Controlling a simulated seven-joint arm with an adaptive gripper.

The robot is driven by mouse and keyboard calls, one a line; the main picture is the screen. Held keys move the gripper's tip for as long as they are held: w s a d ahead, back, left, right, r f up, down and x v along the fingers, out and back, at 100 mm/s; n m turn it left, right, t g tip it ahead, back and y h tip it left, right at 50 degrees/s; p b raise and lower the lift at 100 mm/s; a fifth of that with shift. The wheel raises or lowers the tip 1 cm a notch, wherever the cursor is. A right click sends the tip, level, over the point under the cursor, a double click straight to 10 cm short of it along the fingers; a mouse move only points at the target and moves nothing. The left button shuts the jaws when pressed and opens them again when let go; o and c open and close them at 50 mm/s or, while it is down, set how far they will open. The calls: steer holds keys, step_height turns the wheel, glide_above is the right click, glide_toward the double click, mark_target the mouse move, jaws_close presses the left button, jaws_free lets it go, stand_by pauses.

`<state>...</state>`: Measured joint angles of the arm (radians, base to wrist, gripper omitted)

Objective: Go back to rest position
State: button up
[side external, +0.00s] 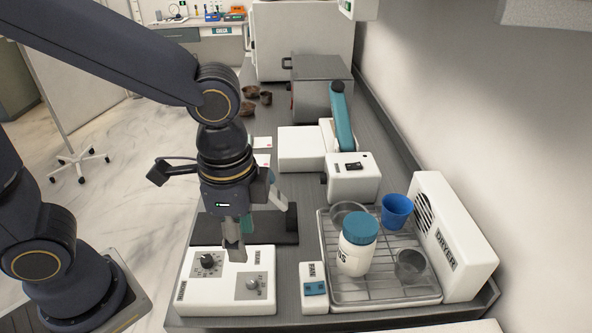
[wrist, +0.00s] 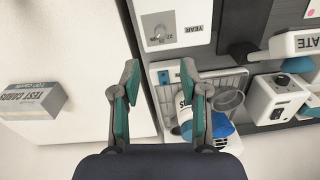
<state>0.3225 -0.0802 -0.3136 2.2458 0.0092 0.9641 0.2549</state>
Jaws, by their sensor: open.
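My gripper (side external: 262,225) hangs pointing down over the bench in the side view, close above the back of a white control box (side external: 215,300) with two dials. Its two fingers are apart with nothing between them. In the wrist view, my gripper (wrist: 160,78) also shows its teal-padded fingers spread wide and empty. A dark plate (side external: 288,236) lies behind the fingers in the side view. I cannot tell whether a fingertip touches the control box.
Right of the gripper, a wire drying rack (side external: 385,294) holds a teal-lidded white jar (side external: 357,255), a blue cup (side external: 396,211) and clear vessels. A white dryer (side external: 452,240) flanks it. A fan switch box (side external: 314,302) and a teal-armed machine (side external: 303,148) stand nearby.

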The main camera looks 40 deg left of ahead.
steer(key=shift+r, duration=0.2)
steer(key=s+a+r+n+t, duration=0.1)
steer(key=a+r+n+t, duration=0.1)
steer(key=a+n, duration=0.3)
steer(key=a+r+n+t, duration=0.3)
steer(key=a+r+n, duration=0.2)
steer(key=a, duration=0.5)
steer(key=shift+s+a, duration=0.35)
